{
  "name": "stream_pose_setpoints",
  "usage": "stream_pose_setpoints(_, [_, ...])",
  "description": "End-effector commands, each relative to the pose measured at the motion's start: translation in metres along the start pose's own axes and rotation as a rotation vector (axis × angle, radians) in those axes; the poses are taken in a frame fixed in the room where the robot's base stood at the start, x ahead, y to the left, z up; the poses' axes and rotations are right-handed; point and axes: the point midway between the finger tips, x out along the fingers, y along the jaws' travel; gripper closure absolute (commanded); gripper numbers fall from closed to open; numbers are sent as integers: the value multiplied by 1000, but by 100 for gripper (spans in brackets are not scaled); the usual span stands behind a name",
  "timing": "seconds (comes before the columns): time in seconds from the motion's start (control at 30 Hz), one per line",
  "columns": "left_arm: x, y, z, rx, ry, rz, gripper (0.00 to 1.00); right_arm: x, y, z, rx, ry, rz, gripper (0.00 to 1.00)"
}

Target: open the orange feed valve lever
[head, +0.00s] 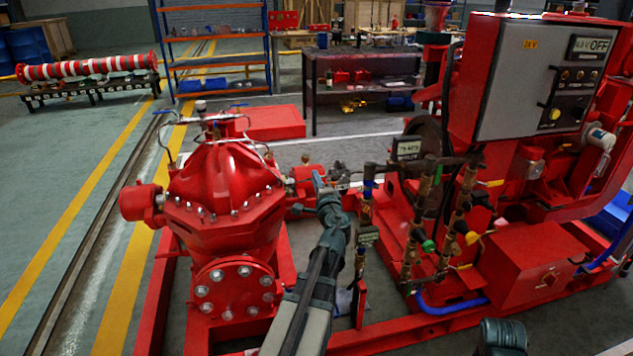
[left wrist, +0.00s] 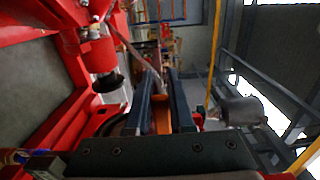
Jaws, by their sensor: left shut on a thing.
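In the left wrist view, the orange feed valve lever (left wrist: 161,118) shows as a narrow orange strip between the two dark fingers of my left gripper (left wrist: 161,90). The fingers are shut on it, one on each side. In the head view, my left gripper (head: 320,182) is beyond the red pump casing's right side, before the engine skid. The lever cannot be made out there, hidden by or lost behind the gripper and arm.
The red pump (head: 225,195) stands close left of my left arm. Vertical pipes with small valves, one with a green handle (head: 428,246), stand close to the right. A grey control panel (head: 530,75) is at the upper right. Open floor lies at the far left.

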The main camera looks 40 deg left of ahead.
Motion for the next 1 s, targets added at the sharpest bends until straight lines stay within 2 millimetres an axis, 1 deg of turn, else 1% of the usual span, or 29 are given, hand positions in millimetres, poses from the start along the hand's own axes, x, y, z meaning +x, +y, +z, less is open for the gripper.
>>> stream_pose_setpoints(0.5, [-1,2,0,-23,0,2,100,2,0,0,0,0,0,50])
stream_pose_setpoints(0.53, [-1,2,0,-23,0,2,78,2,0,0,0,0,0,50])
stream_pose_setpoints(0.6, [-1,2,0,-22,0,1,65,2,0,0,0,0,0,50])
stream_pose_setpoints(0.7, [-1,2,0,-21,0,1,49,2,0,0,0,0,0,50])
stream_pose_setpoints(1.0, [-1,2,0,-19,0,1,49,1,0,0,0,0,0,50])
